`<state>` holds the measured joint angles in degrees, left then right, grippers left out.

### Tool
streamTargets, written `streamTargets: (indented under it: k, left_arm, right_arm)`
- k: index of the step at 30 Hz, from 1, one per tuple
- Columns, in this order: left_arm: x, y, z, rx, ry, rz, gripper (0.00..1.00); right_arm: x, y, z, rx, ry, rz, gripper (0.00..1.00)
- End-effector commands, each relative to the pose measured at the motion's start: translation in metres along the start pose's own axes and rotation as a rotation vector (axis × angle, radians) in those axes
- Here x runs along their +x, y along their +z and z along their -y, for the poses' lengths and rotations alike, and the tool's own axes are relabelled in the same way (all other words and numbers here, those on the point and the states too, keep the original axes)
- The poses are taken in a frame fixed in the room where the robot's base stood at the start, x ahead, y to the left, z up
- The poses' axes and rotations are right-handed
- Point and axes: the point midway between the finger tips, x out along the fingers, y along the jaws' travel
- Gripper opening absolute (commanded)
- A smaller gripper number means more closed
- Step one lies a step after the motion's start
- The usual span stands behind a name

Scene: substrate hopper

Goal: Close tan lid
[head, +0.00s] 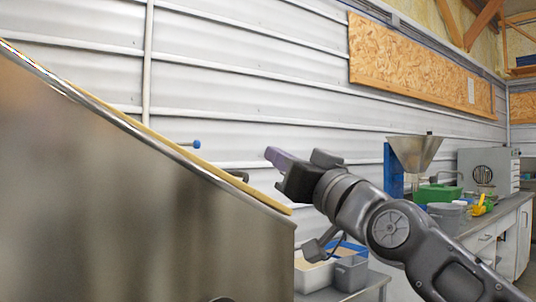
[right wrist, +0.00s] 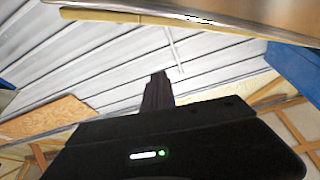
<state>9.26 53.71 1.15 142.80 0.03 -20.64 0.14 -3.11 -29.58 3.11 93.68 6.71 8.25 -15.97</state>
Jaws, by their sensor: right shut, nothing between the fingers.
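A large metal hopper (head: 130,210) fills the left of the head view, its top sloping down to the right. The tan lid (head: 215,170) shows edge-on as a thin strip along that slanted rim. It lies along or very near the rim; I cannot tell whether a narrow gap is left. In the right wrist view the lid's tan edge (right wrist: 150,17) crosses the top. My right gripper (head: 276,157) is shut and empty, just above and right of the lid's lower end. Its fingers (right wrist: 158,88) also show in the wrist view, apart from the lid. My left gripper is out of view.
A small blue-tipped rod (head: 196,145) shows behind the lid. At the right, a workbench (head: 495,228) carries a metal funnel (head: 414,152), a green box (head: 437,193) and a grey cabinet (head: 488,168). Grey bins (head: 351,273) stand low beside the hopper. A corrugated wall is behind.

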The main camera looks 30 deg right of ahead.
Motion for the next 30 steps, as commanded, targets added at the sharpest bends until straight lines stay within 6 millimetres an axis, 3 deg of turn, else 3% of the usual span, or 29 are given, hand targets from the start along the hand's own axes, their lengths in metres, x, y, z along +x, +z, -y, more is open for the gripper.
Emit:
streamTargets:
  k: [3, 9, 30]
  left_arm:
    - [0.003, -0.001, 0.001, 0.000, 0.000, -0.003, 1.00]
    - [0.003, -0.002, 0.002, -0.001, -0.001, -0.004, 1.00]
    - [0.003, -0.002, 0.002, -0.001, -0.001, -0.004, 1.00]
  right_arm:
    - [-0.024, 0.000, 0.001, -0.001, 0.002, -0.002, 0.00]
    - [-0.043, -0.001, 0.003, 0.000, 0.001, 0.000, 0.00]
    - [-0.044, -0.001, 0.004, 0.000, 0.001, 0.000, 0.00]
